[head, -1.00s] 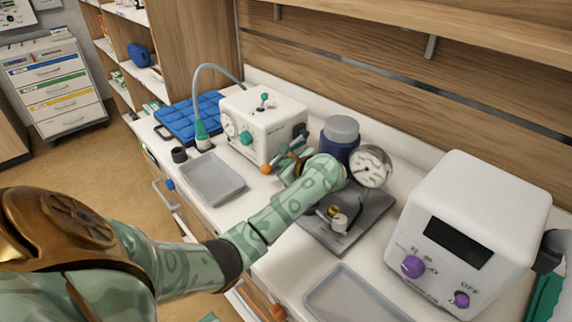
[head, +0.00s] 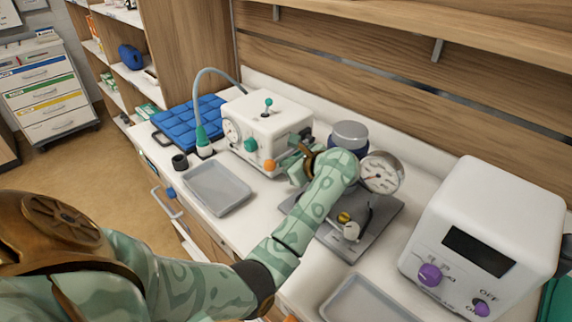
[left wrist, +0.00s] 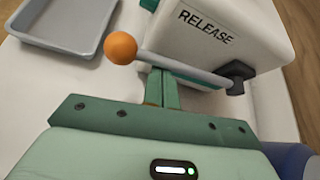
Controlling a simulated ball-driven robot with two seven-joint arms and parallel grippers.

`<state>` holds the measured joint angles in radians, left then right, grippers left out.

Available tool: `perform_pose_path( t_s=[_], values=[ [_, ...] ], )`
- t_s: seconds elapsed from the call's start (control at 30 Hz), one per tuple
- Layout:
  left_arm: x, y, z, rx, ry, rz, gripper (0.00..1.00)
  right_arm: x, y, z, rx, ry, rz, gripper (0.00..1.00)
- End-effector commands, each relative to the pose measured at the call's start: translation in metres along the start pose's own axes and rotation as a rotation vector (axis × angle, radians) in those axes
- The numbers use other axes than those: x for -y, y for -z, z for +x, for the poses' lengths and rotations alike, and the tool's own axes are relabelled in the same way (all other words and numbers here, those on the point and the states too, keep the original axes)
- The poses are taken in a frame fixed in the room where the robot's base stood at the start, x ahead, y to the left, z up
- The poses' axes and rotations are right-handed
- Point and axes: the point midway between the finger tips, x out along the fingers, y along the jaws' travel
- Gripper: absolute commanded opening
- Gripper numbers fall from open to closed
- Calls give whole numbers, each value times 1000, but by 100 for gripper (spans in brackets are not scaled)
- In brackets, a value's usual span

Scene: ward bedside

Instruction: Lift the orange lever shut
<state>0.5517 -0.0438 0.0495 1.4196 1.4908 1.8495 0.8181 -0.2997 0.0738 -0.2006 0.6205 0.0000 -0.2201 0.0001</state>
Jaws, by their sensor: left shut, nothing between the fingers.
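The orange lever is a grey rod (left wrist: 195,71) with an orange ball (left wrist: 121,48) at its end and a dark pivot on the side of a white machine (left wrist: 220,30) marked RELEASE. In the head view the ball (head: 270,165) shows at the machine's (head: 268,128) lower front corner; the rod is largely hidden. My left gripper (head: 287,166) is shut and empty beside that side. In the left wrist view its green fingertips (left wrist: 163,80) are right at the rod, between ball and pivot; I cannot tell whether they touch. My right gripper is not in view.
A grey tray (head: 218,205) lies in front of the machine. Right of my left forearm are a round gauge (head: 381,173), a grey plate (head: 380,225) and a blue jar with a grey lid (head: 350,132). A white device with purple knobs (head: 485,220) stands at the right.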

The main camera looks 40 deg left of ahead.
Motion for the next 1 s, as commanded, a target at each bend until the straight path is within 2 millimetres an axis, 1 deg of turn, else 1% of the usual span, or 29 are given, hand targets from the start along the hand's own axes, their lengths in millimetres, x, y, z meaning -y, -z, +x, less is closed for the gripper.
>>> perform_pose_path(
  t_s=[0.2,0.4,0.7,1.0],
  values=[
    [5,-17,-10,0,1,-3,0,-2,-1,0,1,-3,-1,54],
    [10,-27,-16,-1,1,-2,0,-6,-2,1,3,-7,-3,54],
    [15,-36,-22,0,1,0,0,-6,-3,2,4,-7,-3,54],
    [17,-40,-23,5,4,-2,0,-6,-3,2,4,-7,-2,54]
  ],
)
